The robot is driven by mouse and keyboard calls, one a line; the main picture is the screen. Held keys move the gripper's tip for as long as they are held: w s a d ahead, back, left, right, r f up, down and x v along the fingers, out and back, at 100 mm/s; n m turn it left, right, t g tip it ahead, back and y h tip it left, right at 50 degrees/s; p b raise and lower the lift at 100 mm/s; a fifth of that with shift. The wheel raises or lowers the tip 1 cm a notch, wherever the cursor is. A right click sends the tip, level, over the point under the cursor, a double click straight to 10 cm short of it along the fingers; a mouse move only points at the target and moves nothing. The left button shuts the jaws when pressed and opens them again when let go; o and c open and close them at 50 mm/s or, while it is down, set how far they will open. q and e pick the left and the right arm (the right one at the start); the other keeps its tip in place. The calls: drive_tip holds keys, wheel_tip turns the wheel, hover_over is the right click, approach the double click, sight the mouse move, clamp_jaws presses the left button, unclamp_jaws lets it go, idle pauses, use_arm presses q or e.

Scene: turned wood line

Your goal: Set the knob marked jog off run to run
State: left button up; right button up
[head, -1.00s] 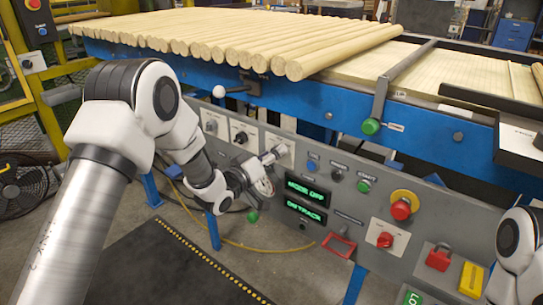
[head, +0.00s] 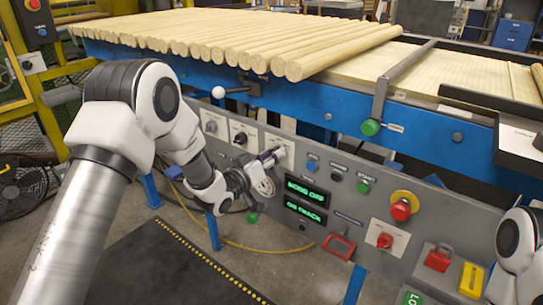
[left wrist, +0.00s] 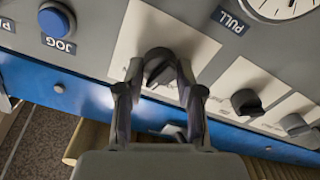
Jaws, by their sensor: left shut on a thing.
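The black knob (left wrist: 158,70) sits on a white plate in the left wrist view; the plate also shows in the head view (head: 284,146). My left gripper (left wrist: 160,72) is shut on this knob, one finger on each side. In the head view my left gripper (head: 272,157) is at the plate and hides most of the knob. The knob's markings are too hidden or small to read, and its exact setting cannot be told. A green display (head: 306,193) appears to read "MODE OFF". My right gripper is out of view.
A blue JOG button (left wrist: 56,20) and a dial gauge (left wrist: 285,6) are close by. A red emergency button (head: 401,208) is further right. Wooden rods (head: 240,45) lie above the panel.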

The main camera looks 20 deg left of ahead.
use_arm(q)
drive_tip(key=m, duration=0.6)
idle(0.5)
drive_tip(key=o, duration=1.1)
drive_tip(key=shift+o, duration=0.2)
drive_tip(key=shift+s, duration=0.1)
drive_tip(key=v, duration=1.2)
